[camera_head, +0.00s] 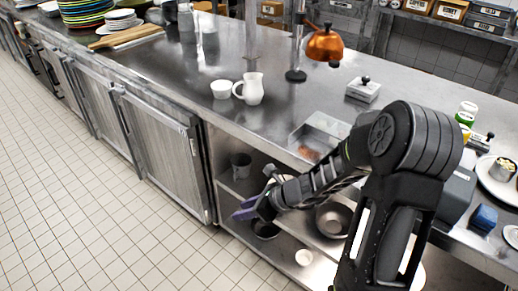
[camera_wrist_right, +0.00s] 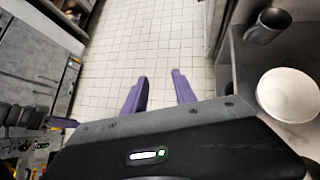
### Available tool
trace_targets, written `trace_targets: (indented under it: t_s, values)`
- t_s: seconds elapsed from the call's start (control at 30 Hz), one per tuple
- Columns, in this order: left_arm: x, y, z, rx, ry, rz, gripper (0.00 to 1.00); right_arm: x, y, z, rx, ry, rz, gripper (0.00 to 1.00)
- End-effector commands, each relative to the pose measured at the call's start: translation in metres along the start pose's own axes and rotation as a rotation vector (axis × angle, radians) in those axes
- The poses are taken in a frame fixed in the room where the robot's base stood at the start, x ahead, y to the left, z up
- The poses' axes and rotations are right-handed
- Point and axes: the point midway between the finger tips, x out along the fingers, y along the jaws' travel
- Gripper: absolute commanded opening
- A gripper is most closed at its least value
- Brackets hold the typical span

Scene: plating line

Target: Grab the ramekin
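A small white ramekin-like cup (camera_head: 221,88) stands on the steel counter, left of a white pitcher (camera_head: 252,90). Another small white cup (camera_head: 304,257) sits on the lower shelf under the counter; I cannot tell which of the two is the ramekin. My right gripper (camera_head: 246,207) is in front of the open shelves, below the counter edge and apart from both cups. In the right wrist view its purple fingers (camera_wrist_right: 161,92) are spread with only floor showing between them.
A white bowl (camera_wrist_right: 288,95) and a grey mug (camera_wrist_right: 266,26) stand on the shelf beside my right gripper. A metal bowl (camera_head: 333,221) is on the shelf too. A clear container (camera_head: 318,133) sits at the counter's front edge. The tiled floor (camera_head: 80,200) is free.

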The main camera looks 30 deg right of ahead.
Motion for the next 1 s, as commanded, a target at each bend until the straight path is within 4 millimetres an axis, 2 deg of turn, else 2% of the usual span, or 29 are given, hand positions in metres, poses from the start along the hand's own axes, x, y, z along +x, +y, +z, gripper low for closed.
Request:
trace_targets:
  t_s: [0.03,0.07,0.13,0.17,0.2,0.3,0.33,0.4,0.5,0.6,0.7,1.0]
  values:
    - [0.009,-0.004,0.0,0.0,0.0,0.0,0.36,0.025,0.024,-0.03,-0.102,0.08,0.06,0.33]
    - [0.012,-0.005,0.0,0.0,0.0,0.0,0.36,0.038,0.038,-0.049,-0.185,0.132,0.1,0.33]
    - [0.023,-0.009,0.0,0.001,0.0,0.0,0.36,0.069,0.08,-0.104,-0.45,0.262,0.225,0.33]
    - [0.028,-0.011,0.0,0.001,0.0,0.0,0.36,0.081,0.098,-0.129,-0.594,0.312,0.289,0.33]
    - [0.034,-0.014,0.0,0.001,0.0,-0.001,0.36,0.095,0.122,-0.162,-0.809,0.363,0.379,0.33]
    - [0.048,-0.019,0.0,0.002,0.001,-0.001,0.36,0.124,0.17,-0.221,-1.354,0.38,0.58,0.33]
    - [0.051,-0.02,0.0,0.002,0.001,-0.001,0.36,0.131,0.183,-0.232,-1.498,0.359,0.626,0.33]
    - [0.057,-0.023,0.0,0.002,0.001,-0.001,0.36,0.145,0.21,-0.249,-1.791,0.28,0.704,0.33]
    - [0.062,-0.025,0.0,0.002,0.001,-0.001,0.36,0.158,0.242,-0.26,-2.079,0.151,0.755,0.33]
    - [0.064,-0.026,0.0,0.003,0.001,-0.001,0.36,0.164,0.261,-0.263,-2.23,0.06,0.766,0.33]
    - [0.064,-0.025,0.0,0.003,0.001,-0.001,0.36,0.166,0.267,-0.262,-2.279,0.026,0.765,0.33]
    - [0.064,-0.025,0.0,0.003,0.001,-0.001,0.36,0.165,0.266,-0.261,-2.277,0.029,0.763,0.33]
